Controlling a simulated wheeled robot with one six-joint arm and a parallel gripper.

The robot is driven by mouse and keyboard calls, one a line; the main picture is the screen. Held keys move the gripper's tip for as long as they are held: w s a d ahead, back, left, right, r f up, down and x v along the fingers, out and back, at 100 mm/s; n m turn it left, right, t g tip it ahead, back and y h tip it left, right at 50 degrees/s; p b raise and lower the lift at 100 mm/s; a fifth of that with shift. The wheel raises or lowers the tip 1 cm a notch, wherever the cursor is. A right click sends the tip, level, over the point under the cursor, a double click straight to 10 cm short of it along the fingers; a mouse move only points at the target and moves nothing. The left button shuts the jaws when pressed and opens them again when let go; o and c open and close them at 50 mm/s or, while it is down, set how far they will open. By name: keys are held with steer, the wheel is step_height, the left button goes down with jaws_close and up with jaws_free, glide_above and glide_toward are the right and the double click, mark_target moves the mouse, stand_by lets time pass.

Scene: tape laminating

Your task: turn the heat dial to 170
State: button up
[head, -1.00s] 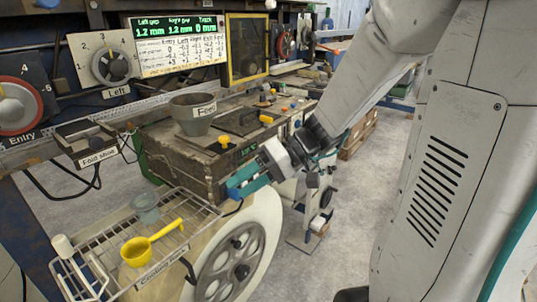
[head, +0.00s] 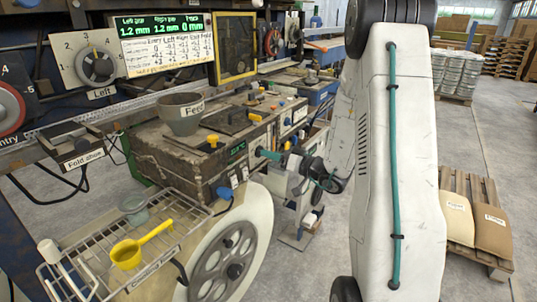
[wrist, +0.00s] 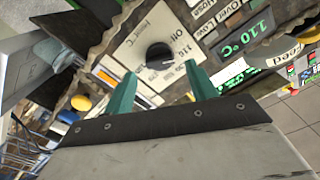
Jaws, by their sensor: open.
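The heat dial (wrist: 158,56) is a round black knob on a white plate marked "Off" and "110" in the wrist view, with other marks too skewed to read surely. Its exact pointing is hard to tell. A green display (wrist: 246,36) beside it reads 110 °C. My gripper (wrist: 161,84) has two teal fingers, apart and empty, one on each side below the dial in the picture, not visibly touching it. In the head view my gripper (head: 264,154) is at the front face of the machine (head: 170,155), by the green display (head: 237,150); the dial is hidden there.
A blue knob (head: 224,192) sits low on the machine front, above a large grey handwheel (head: 228,255). A feed funnel (head: 182,113) stands on top. A wire rack (head: 95,250) holds a yellow scoop (head: 128,252) and a grey cup.

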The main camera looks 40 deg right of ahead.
steer(key=shift+x, duration=1.2)
steer(key=c, duration=1)
